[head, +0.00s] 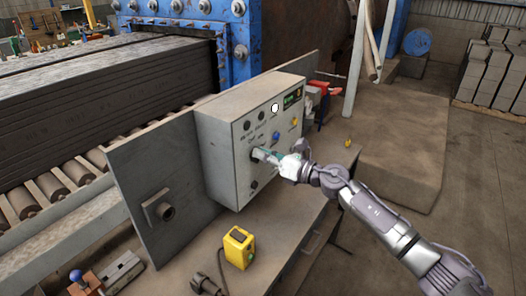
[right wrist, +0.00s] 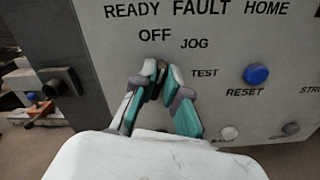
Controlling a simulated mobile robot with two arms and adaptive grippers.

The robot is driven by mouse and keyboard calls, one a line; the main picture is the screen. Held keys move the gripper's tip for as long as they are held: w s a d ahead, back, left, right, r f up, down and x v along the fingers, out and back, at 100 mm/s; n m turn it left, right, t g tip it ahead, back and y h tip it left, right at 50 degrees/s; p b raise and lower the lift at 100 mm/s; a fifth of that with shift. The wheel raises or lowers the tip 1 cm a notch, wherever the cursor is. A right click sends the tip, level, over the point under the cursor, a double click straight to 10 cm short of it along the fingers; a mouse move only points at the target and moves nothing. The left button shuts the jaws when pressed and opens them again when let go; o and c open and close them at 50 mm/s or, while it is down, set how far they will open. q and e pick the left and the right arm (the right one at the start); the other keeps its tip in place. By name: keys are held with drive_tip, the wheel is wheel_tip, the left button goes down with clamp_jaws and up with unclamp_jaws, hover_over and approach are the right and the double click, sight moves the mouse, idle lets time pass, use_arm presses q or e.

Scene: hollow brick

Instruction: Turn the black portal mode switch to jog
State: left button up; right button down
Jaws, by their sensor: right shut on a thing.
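A grey control box (head: 228,130) stands on the bench with its panel facing right. The black portal mode switch (right wrist: 155,91) sits on that panel, below the printed words OFF and JOG and to the left of TEST. My right gripper (head: 262,154) reaches the panel from the right. In the right wrist view the right gripper (right wrist: 157,75) is shut on the switch, with its teal-padded fingers around it. The fingers hide most of the switch, so I cannot tell which word it points to. My left gripper is not in view.
A blue button (right wrist: 256,74) marked RESET is right of the switch. A grey plate (head: 150,180) stands left of the control box. Open floor lies to the right.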

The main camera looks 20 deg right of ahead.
drive_tip(key=m+p, duration=0.1)
drive_tip(key=m, duration=0.1)
drive_tip(key=m+p, duration=0.1)
drive_tip(key=m, duration=0.1)
drive_tip(key=shift+w+d+m, duration=0.15)
drive_tip(key=shift+d+m, duration=0.05)
drive_tip(key=shift+m, duration=0.2)
drive_tip(key=shift+f, duration=0.1)
drive_tip(key=c, duration=1.2)
unclamp_jaws()
drive_tip(key=v, duration=1.2)
